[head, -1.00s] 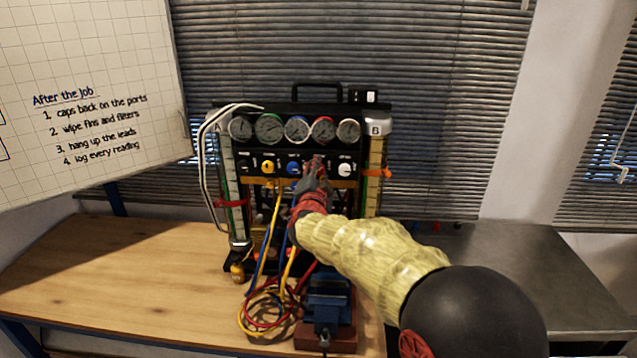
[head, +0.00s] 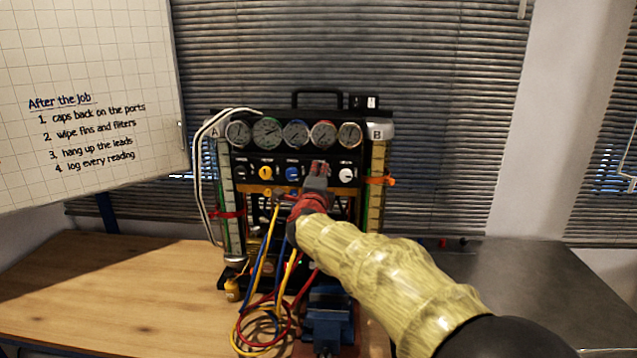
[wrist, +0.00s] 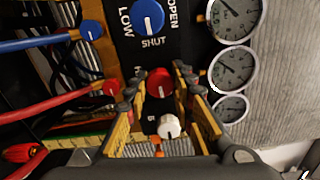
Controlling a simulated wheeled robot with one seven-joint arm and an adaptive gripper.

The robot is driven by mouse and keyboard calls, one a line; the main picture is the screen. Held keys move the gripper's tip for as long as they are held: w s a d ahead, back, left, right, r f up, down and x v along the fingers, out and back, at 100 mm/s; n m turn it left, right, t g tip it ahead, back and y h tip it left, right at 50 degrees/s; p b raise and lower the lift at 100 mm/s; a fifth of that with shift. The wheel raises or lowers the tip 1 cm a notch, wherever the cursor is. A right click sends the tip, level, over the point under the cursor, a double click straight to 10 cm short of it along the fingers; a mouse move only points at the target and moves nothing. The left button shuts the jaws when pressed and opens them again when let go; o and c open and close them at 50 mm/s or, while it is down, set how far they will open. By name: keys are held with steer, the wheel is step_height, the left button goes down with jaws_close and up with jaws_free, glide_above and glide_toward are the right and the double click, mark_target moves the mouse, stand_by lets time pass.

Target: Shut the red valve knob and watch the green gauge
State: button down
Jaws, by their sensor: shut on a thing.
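The red valve knob (wrist: 159,83) shows in the wrist view on the black panel, between the blue knob and the white knob. My gripper (wrist: 157,76) is shut on it, with one finger on each side. The green gauge (head: 267,132) is second from the left in the row and is not covered. Its needle is too small to read surely. I cannot tell how far the red knob is turned.
The blue knob (wrist: 147,18) and white knob (wrist: 169,126) sit close to my fingers. Coloured hoses (head: 262,325) hang in front of the rig and coil by a blue vise (head: 327,318). The wooden bench (head: 110,290) is clear at left.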

steer(key=shift+f+m, duration=0.15)
steer(key=shift+m, duration=0.15)
steer(key=c, duration=1.5)
jaws_free()
steer(key=shift+c, duration=0.2)
steer(key=shift+o, duration=0.3)
steer(key=s, duration=1.2)
steer(key=shift+a, duration=0.2)
